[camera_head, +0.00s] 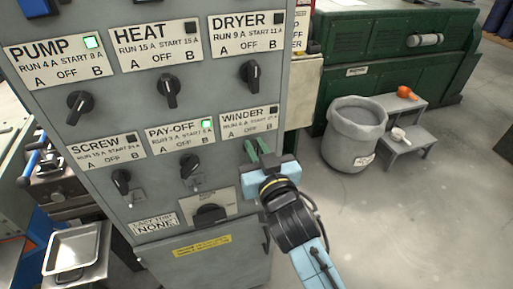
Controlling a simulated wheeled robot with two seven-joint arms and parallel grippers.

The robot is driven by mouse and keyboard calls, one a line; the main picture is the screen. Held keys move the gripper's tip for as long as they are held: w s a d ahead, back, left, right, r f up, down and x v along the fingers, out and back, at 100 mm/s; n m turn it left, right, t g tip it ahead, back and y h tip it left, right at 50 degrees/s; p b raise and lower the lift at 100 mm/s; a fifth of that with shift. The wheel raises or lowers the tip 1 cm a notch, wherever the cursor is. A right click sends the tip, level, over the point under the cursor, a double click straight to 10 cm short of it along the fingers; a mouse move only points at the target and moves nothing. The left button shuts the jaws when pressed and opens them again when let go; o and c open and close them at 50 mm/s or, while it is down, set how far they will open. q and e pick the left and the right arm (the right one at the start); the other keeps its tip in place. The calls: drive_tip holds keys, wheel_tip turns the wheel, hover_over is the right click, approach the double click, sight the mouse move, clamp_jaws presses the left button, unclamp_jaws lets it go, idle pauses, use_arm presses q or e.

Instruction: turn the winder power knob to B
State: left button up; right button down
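The winder label (249,122) is on the right of the grey control cabinet, in the lower row. It reads A, OFF, B, and its lamp (273,110) is dark. My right gripper (256,146) is just below this label, its two green fingers pointing at the panel with a gap between them. The winder knob is hidden behind the gripper, so its setting and any contact with the fingers cannot be told. My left gripper is not in view.
The pay-off knob (190,164) is left of my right gripper, and the dryer knob (250,74) is above it. A larger switch (210,214) is below left. A grey bin (354,135) and a step stool (410,141) stand on the floor to the right.

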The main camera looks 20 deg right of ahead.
drive_tip(key=shift+m, duration=0.3)
drive_tip(key=m+p, duration=0.1)
drive_tip(key=m, duration=0.1)
drive_tip(key=d+m+p, duration=0.1)
drive_tip(key=m+p, duration=0.1)
drive_tip(key=m, duration=0.1)
drive_tip(key=shift+d, duration=0.1)
drive_tip(key=shift+d+f+m+p, duration=0.15)
drive_tip(key=shift+m+p, duration=0.35)
drive_tip(key=shift+m, duration=0.3)
drive_tip(key=shift+d+f+m+p, duration=0.15)
drive_tip(key=shift+m+p, duration=0.3)
drive_tip(key=shift+m, duration=0.35)
drive_tip(key=c, duration=1.4)
unclamp_jaws()
drive_tip(key=shift+c, duration=0.2)
drive_tip(key=shift+s, duration=0.1)
